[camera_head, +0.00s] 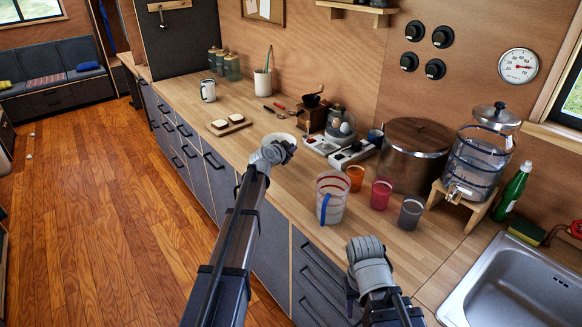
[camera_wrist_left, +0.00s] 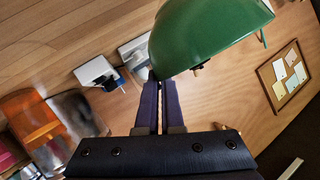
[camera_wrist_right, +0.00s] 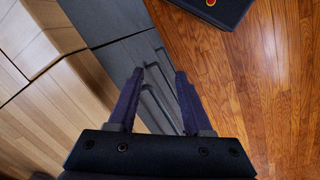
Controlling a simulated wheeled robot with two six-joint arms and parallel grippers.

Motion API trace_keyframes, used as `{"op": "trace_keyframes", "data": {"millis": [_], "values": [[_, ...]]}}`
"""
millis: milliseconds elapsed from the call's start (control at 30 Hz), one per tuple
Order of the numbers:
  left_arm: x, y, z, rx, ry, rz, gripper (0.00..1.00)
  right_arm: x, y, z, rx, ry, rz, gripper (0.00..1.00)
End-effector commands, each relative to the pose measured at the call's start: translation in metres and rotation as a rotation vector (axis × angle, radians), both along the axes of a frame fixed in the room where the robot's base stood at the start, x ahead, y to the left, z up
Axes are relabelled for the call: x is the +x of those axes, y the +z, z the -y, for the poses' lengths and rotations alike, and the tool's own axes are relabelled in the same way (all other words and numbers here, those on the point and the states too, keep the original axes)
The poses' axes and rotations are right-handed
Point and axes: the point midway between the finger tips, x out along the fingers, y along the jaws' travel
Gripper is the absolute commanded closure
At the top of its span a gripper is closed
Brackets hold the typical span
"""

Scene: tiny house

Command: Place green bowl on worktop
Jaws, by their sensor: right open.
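The green bowl (camera_wrist_left: 205,38) fills the top of the left wrist view, its rim between the fingertips of my left gripper (camera_wrist_left: 157,82), which is shut on it. In the head view my left gripper (camera_head: 273,152) is over the wooden worktop (camera_head: 395,238); a pale rounded shape beside it seems to be the bowl's inside, mostly hidden by the gripper. I cannot tell the bowl's exact height above the worktop. My right gripper (camera_wrist_right: 160,75) is open and empty; in the head view it is near the worktop's front edge.
A striped pitcher (camera_head: 330,200), an orange cup (camera_head: 355,178), a pink cup (camera_head: 380,194) and a grey cup (camera_head: 410,212) stand right of the left gripper. A bread board (camera_head: 228,125) and white mug (camera_head: 208,91) are further left. A sink (camera_head: 520,285) is at right.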

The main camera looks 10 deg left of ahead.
Motion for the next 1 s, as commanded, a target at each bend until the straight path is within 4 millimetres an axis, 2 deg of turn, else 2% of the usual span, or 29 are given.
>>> {"op": "trace_keyframes", "data": {"millis": [33, 267, 600, 1000], "values": [[0.000, -0.009, 0.000, 0.000, 0.001, 0.001, 1.00, 0.000, -0.009, 0.000, 0.000, 0.000, 0.000, 0.50], [0.000, -0.010, 0.000, 0.000, 0.001, 0.001, 1.00, 0.000, -0.010, 0.000, 0.000, 0.000, 0.000, 0.50], [0.000, -0.046, 0.000, 0.000, 0.001, 0.001, 1.00, 0.000, -0.046, 0.000, 0.000, 0.000, 0.000, 0.50], [0.000, -0.048, 0.000, 0.000, 0.001, 0.001, 1.00, 0.000, -0.048, 0.000, 0.000, 0.000, 0.000, 0.50]]}}
